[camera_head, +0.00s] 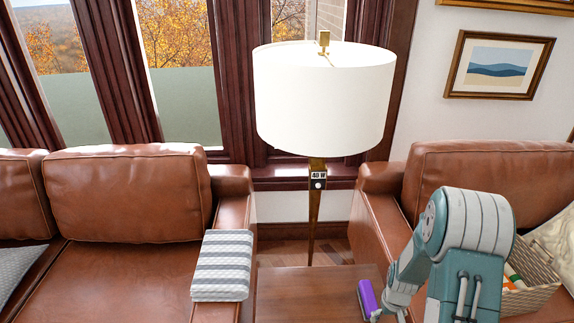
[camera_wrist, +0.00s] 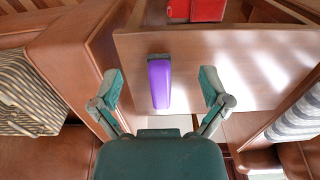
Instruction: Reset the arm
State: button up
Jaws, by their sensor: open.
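My gripper (camera_wrist: 163,84) is open in the wrist view, with one finger on each side of a purple block-like object (camera_wrist: 160,86) that has a dark grey edge. The fingers stand apart from the object, and nothing is held. In the head view, the purple object (camera_head: 368,298) shows at the right part of the wooden table (camera_head: 300,293), beside my arm. My arm (camera_head: 465,240) is bent at the lower right, and its end is mostly cut off by the bottom edge.
A floor lamp with a white shade (camera_head: 323,98) stands behind the table. A brown leather sofa (camera_head: 130,195) is left, and a leather armchair (camera_head: 490,165) is right, with a woven basket (camera_head: 530,290). Red items (camera_wrist: 196,10) show at the wrist view's top.

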jog(key=s+a+r+t, duration=0.1)
jog(key=s+a+r, duration=0.15)
jog(key=r, duration=0.95)
jog(key=s+a+r+t, duration=0.2)
jog(key=a+r, duration=0.2)
jog(key=r, duration=0.8)
jog(key=s+a+r+t, duration=0.1)
jog(key=s+a+r, duration=0.2)
jog(key=s+r, duration=0.3)
jog(key=s+a+r+t, duration=0.1)
jog(key=s+a+r, duration=0.2)
jog(key=s+r, duration=0.3)
jog(key=s, duration=0.3)
jog(key=shift+s+a+r+t, duration=0.15)
jog(key=shift+s+r+t, duration=0.05)
jog(key=shift+t, duration=0.1)
